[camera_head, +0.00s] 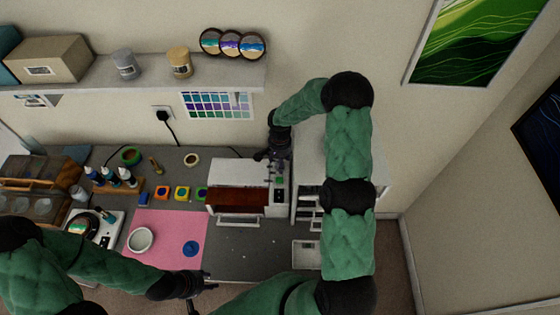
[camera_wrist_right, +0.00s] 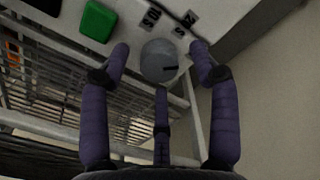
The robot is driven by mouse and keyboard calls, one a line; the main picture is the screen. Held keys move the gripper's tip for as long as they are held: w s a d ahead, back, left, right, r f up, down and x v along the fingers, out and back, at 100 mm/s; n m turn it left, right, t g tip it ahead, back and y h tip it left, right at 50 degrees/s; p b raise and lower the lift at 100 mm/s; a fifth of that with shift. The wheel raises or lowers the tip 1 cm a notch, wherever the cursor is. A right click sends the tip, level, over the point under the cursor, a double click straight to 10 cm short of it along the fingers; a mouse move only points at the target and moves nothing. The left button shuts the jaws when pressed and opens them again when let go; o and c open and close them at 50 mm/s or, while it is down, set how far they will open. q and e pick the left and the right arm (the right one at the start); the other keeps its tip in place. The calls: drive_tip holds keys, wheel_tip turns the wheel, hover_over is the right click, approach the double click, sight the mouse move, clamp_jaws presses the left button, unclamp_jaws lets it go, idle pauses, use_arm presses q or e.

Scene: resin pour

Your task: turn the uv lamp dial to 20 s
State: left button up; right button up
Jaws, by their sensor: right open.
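The UV lamp (camera_head: 234,172) is a white box with a reddish-brown front window, at the back of the bench. Its dial (camera_wrist_right: 159,62) is a round grey knob in the right wrist view, with a dark mark pointing to the right.
A green button (camera_wrist_right: 98,20) sits beside the dial. A wire rack (camera_wrist_right: 60,90) lies below. A pink mat (camera_head: 160,250) with a white bowl (camera_head: 140,239) and a blue disc (camera_head: 191,248) is left of the lamp. A white tray (camera_head: 306,252) lies at the right.

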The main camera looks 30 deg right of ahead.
drive_tip(key=shift+f, duration=0.45)
drive_tip(key=c, duration=1.2)
drive_tip(key=shift+o, duration=0.2)
